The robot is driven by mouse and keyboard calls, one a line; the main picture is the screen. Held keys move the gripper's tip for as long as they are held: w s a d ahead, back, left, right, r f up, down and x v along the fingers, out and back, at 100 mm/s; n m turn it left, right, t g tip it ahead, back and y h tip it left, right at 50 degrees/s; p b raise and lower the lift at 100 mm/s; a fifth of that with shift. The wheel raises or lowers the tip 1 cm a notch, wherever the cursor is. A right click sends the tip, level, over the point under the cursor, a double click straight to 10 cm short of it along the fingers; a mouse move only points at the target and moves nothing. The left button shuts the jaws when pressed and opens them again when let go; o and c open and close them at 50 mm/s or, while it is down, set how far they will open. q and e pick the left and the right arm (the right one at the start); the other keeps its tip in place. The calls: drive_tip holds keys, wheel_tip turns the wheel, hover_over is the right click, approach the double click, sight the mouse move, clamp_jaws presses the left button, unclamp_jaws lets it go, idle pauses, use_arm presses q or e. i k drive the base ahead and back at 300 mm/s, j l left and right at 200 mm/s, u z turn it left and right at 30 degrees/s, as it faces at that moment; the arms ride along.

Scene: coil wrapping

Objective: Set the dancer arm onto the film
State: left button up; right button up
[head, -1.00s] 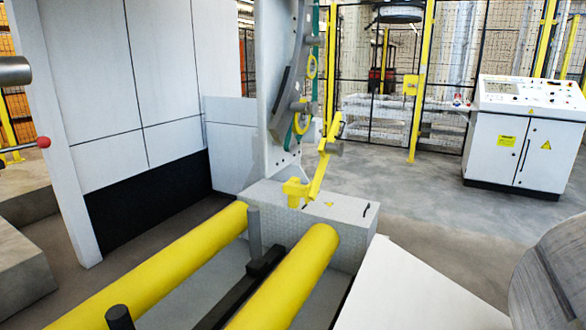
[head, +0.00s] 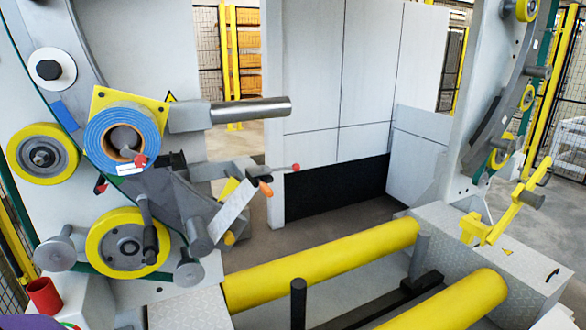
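A blue film roll (head: 98,140) with a brown core sits on a spindle at the upper left of the wrapping ring, with a yellow plate behind it. Below and right of it is a grey arm-like bracket (head: 165,195). A pale plate with an orange tip (head: 265,188) and a thin lever with a red knob (head: 296,168) stick out to the right. I cannot tell for sure which of these parts is the dancer arm, or whether any touches the film. Neither of my grippers shows in the head view.
A red cup (head: 44,295) stands at the lower left. A yellow jointed arm (head: 510,212) stands at the right.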

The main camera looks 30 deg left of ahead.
sight(151, 250)
drive_tip(key=u, duration=1.1)
